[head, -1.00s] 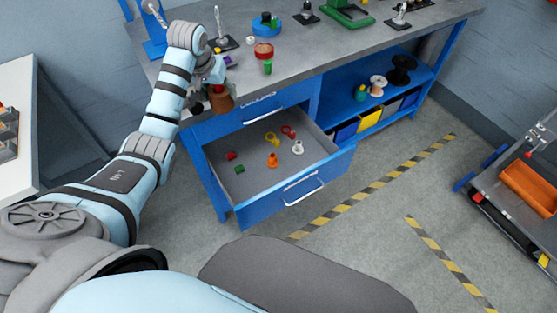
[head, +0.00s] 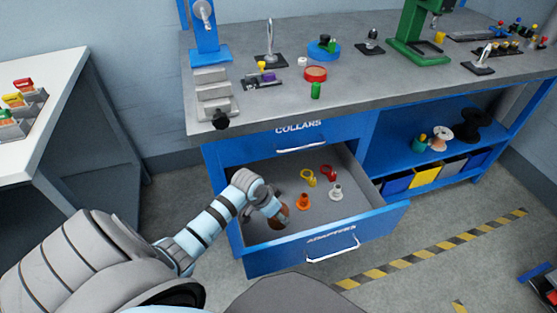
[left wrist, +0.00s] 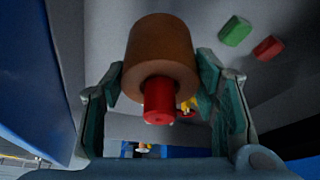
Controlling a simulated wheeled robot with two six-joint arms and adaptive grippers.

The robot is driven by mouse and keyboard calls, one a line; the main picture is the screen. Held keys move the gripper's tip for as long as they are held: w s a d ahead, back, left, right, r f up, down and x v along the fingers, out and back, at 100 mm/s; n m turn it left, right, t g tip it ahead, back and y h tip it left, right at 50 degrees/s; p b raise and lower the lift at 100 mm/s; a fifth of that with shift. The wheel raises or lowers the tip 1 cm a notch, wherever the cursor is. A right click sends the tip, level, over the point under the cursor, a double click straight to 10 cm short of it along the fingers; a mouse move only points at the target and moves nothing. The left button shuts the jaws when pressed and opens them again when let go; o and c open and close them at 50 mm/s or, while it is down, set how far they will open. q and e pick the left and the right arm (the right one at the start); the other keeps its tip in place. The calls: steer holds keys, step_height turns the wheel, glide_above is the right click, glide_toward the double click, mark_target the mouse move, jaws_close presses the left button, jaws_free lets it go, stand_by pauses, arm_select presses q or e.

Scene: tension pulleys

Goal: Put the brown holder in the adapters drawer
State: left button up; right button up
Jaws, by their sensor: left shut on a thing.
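The brown holder (left wrist: 162,50) is a brown cylinder with a red stub, held between the fingers of my left gripper (left wrist: 165,95) in the left wrist view. In the head view the brown holder (head: 284,212) shows at the end of my left arm, inside the outline of the open adapters drawer (head: 385,217). My left gripper (head: 278,214) is over the drawer's left front part. I cannot tell whether the holder touches the drawer floor. My right gripper is not in view.
The drawer holds an orange piece (head: 303,201), a white piece (head: 336,191), a yellow ring piece (head: 309,177) and a red ring piece (head: 328,171). A green block (left wrist: 235,31) and a red block (left wrist: 268,47) lie near the holder. The collars drawer (head: 270,146) above is shut.

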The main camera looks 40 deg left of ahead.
mark_target(276, 223)
arm_select(q)
step_height(276, 223, down, 7)
steer(key=b, duration=0.2)
steer(key=shift+r+b, duration=0.1)
steer(key=shift+b, duration=0.2)
steer(key=shift+r, duration=0.1)
steer(key=o, duration=1.3)
steer(key=p+v, duration=0.6)
steer(key=v, duration=0.6)
